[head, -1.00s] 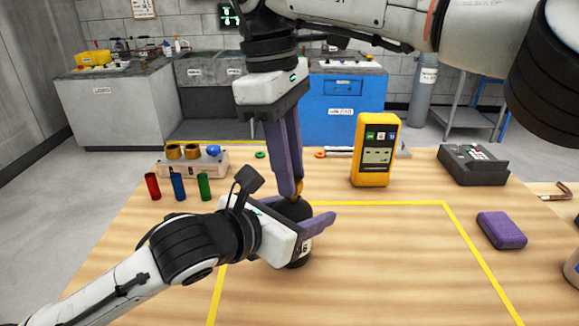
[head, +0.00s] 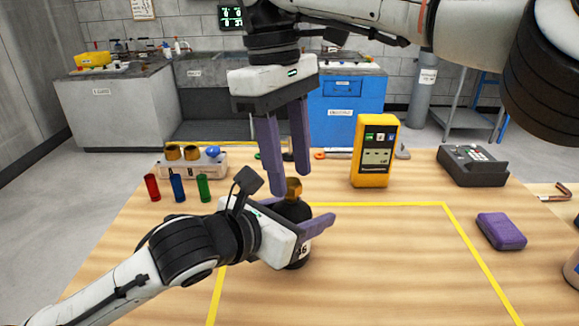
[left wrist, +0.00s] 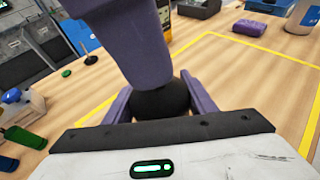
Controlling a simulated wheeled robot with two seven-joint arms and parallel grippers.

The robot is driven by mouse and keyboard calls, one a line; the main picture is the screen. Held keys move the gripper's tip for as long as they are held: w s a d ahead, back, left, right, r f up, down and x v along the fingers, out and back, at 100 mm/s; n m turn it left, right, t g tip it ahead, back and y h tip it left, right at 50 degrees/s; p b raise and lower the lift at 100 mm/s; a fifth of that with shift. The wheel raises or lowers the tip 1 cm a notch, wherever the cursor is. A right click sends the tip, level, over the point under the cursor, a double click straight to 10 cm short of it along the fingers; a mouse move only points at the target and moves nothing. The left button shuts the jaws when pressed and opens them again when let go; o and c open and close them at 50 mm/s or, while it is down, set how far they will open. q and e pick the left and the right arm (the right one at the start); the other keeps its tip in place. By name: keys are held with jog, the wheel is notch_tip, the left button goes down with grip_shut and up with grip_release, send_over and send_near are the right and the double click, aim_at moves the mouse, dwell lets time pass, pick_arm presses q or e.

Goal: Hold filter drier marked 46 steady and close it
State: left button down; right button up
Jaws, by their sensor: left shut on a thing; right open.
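The filter drier marked 46 (head: 299,258) is a black rounded body standing upright on the table, with a brass cap (head: 293,188) on its top. My left gripper (head: 310,220) is shut around the body from the left; the black body also shows between its fingers in the left wrist view (left wrist: 160,100). My right gripper (head: 290,188) comes down from above, open and empty, its purple fingers pointing down just behind and left of the brass cap. I cannot tell whether a finger touches the cap. Part of the drier is hidden by the left gripper.
A rack (head: 190,165) with two brass caps and a blue one stands at the back left, with red (head: 152,187), blue (head: 178,187) and green (head: 203,188) cylinders before it. A yellow meter (head: 374,150) and purple block (head: 501,231) are to the right. The yellow-outlined area is mostly clear.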

jog(key=shift+r, duration=1.9)
jog(key=shift+c, duration=0.3)
